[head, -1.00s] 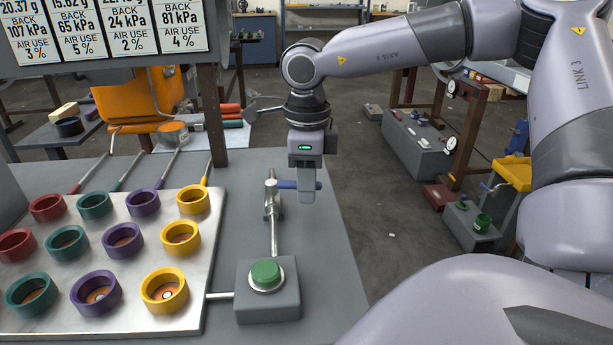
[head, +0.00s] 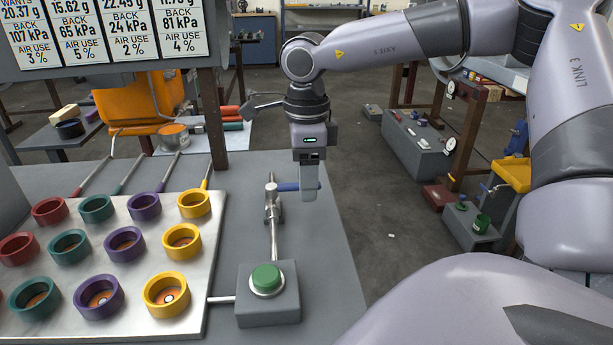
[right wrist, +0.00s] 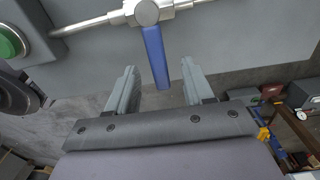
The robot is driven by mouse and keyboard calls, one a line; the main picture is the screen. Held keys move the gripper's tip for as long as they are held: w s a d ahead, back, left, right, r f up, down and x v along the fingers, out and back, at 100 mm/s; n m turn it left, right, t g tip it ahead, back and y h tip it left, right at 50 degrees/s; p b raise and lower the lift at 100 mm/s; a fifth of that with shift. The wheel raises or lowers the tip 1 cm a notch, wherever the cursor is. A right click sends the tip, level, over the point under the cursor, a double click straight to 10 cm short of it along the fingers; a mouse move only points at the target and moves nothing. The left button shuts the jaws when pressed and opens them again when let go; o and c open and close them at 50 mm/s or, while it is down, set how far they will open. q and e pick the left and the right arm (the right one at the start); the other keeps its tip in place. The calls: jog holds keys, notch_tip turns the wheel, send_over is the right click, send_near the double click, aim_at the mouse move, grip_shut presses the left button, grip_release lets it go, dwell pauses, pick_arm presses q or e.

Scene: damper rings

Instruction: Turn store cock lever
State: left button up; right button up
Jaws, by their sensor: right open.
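The store cock is a silver valve (head: 272,205) on a pipe at the right side of the grey bench. Its blue lever (head: 288,187) points to the right in the head view. My right gripper (head: 308,194) is at the lever's free end, which it partly hides. In the right wrist view the blue lever (right wrist: 155,55) reaches in between the two open fingers of my right gripper (right wrist: 155,88), with a gap on each side. The valve body (right wrist: 147,12) shows at the top of that view. My left gripper is not in view.
A grey box with a green button (head: 265,278) stands at the near end of the pipe. A pale plate (head: 190,320) with several coloured rings lies to the left. A readout panel (head: 120,72) hangs above.

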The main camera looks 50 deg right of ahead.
jog(key=shift+r, duration=0.4)
jog(key=shift+r+p, duration=2.1)
jog(key=shift+r, duration=0.8)
